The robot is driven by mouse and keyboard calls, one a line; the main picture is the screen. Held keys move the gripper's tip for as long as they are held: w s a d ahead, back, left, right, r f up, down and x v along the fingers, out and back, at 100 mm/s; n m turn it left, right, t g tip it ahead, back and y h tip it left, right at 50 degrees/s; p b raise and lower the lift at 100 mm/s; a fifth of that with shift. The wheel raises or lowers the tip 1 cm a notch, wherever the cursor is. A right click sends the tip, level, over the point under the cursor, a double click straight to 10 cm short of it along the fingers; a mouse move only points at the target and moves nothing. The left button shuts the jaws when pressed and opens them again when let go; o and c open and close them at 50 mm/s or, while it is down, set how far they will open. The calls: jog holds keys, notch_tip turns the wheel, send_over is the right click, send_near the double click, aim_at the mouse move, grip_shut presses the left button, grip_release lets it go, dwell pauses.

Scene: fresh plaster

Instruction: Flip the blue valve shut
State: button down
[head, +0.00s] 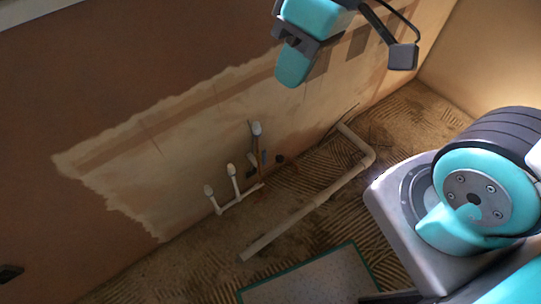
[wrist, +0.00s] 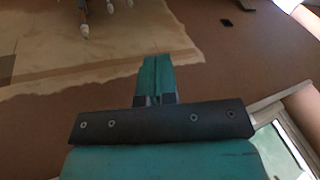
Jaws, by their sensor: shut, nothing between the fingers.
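A small blue valve (head: 263,157) shows in the head view, low on the wall beside a copper-coloured upright pipe (head: 253,150) with a white cap. It is too small for me to tell its handle position. My gripper (head: 292,72) is high in the head view, above and to the right of the valve and well apart from it. In the wrist view my gripper's teal fingers (wrist: 155,78) are pressed together with nothing between them. I cannot make out the valve in the wrist view.
White-capped pipe stubs (head: 233,170) stand left of the valve; one capped stub shows in the wrist view (wrist: 85,32). A pale elbowed pipe (head: 300,213) lies on the ridged floor. A teal-edged panel (head: 310,280) lies in front. A window (wrist: 285,150) is at lower right.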

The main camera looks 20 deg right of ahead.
aim_at(264, 156)
jog(key=w+d+f+m+t+y+b, duration=0.1)
jog(key=w+d+f+b, duration=0.2)
jog(key=w+f+b, duration=0.6)
jog(key=w+d+f+b, duration=0.3)
jog(key=w+f, duration=0.2)
jog(key=f, duration=0.8)
jog(key=w+d+f+b, duration=0.3)
jog(key=f+b, duration=0.1)
jog(key=f, duration=0.4)
jog(key=w+d+f+m+t+b, duration=0.1)
jog(key=w+d+f+b, duration=0.2)
jog(key=f, duration=0.6)
jog(key=w+d+f+t+y+b, duration=0.1)
jog(key=w+d+f+b, duration=0.1)
jog(key=d+f+b, duration=0.3)
notch_tip(264, 156, down, 4)
jog(key=shift+w+f+m, duration=0.1)
jog(key=shift+w+m, duration=0.2)
jog(key=shift+w, duration=0.1)
jog(key=w+a+f+b, duration=0.1)
jog(key=a+f+b, duration=0.3)
jog(key=a+f, duration=0.3)
jog(key=shift+w+a+f, duration=0.15)
jog(key=shift+a+f, duration=0.25)
jog(key=shift+a, duration=0.8)
jog(key=shift+r, duration=0.15)
